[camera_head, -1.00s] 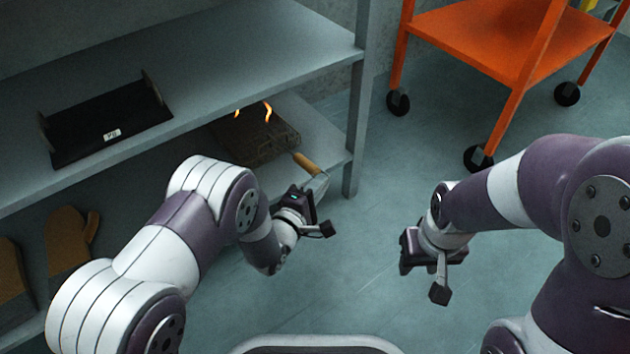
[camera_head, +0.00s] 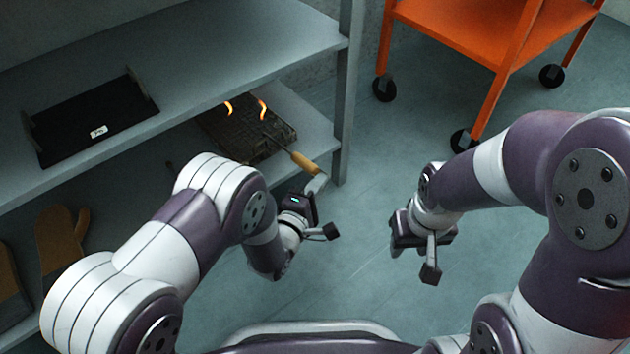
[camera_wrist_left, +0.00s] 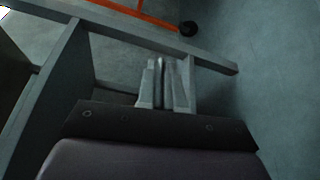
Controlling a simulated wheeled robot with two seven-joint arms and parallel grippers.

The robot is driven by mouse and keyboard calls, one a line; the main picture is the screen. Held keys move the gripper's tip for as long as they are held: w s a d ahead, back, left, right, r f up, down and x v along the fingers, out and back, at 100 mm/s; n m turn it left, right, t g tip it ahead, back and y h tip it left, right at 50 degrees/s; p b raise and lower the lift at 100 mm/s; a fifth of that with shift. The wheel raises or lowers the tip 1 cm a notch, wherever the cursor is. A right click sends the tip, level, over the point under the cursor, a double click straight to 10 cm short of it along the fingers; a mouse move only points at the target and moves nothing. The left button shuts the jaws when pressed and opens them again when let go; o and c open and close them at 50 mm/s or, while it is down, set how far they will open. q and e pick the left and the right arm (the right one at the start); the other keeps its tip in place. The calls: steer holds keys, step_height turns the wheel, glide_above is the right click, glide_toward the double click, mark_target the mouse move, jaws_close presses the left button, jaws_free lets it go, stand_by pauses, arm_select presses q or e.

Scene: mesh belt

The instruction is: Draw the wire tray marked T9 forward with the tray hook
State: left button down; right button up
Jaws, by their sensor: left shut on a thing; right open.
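My left gripper (camera_head: 318,183) is shut at the outer end of the handle. In the left wrist view its fingers (camera_wrist_left: 163,85) are close together and the handle is not visible. My right gripper (camera_head: 424,250) is open and empty over the floor.
A black tray (camera_head: 85,125) with a white label, too small to read, lies on the upper shelf. Brown oven mitts (camera_head: 60,240) sit at lower left. The shelf post (camera_head: 343,110) stands right of the tray. An orange cart (camera_head: 480,30) is beyond. The floor between is clear.

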arm_select(q)
steer(key=shift+w+a, duration=0.55)
steer(key=shift+w, duration=0.2)
stand_by(1.2)
steer(key=shift+r, duration=0.15)
step_height(320, 180, up, 8)
steer(key=p, duration=0.8)
steer(key=shift+r, duration=0.15)
stand_by(0.3)
steer(key=shift+s+d, duration=0.1)
